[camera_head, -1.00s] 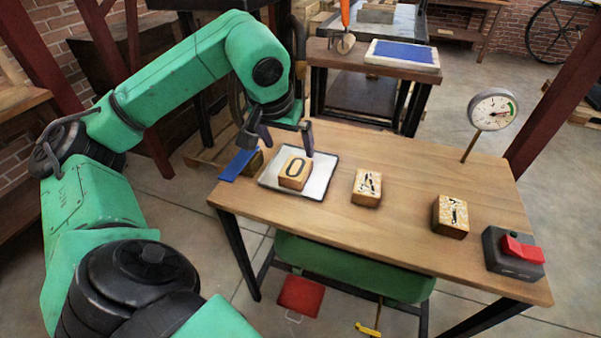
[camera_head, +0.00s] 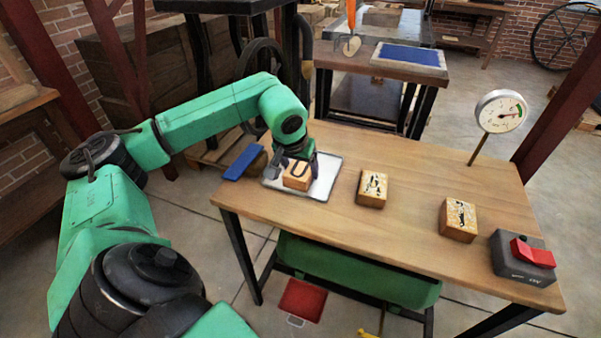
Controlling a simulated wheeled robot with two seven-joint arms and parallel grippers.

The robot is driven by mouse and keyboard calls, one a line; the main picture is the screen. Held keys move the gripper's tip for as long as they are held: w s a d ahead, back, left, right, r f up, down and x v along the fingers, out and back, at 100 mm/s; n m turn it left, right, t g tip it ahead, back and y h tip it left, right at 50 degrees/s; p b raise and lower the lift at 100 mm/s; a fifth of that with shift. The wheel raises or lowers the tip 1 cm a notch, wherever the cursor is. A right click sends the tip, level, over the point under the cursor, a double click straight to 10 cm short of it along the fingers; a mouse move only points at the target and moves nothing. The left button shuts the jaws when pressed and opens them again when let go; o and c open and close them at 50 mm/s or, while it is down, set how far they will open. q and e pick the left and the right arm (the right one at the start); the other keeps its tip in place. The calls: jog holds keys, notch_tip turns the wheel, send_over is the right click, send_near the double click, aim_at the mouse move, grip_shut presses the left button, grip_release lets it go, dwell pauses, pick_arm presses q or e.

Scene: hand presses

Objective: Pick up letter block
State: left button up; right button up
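A wooden letter block (camera_head: 297,181) with a dark round character, partly covered, sits on a white tray (camera_head: 322,187) on the wooden table. My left gripper (camera_head: 294,171) is down over this block, with its fingers around or just above the block's upper part. Whether the fingers touch it is hard to tell. Two more wooden blocks stand to the right on the bare tabletop: a middle block (camera_head: 372,189) and a right block (camera_head: 458,220), each with a dark character on a speckled top. My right gripper is not in view.
A grey box with a red switch (camera_head: 524,258) sits at the right end of the table (camera_head: 410,225). A round dial gauge (camera_head: 500,112) stands at the back right edge. The tabletop between blocks is clear.

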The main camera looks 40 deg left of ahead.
pick_arm(q)
jog(key=c, duration=0.4)
jog(key=shift+r, duration=0.1)
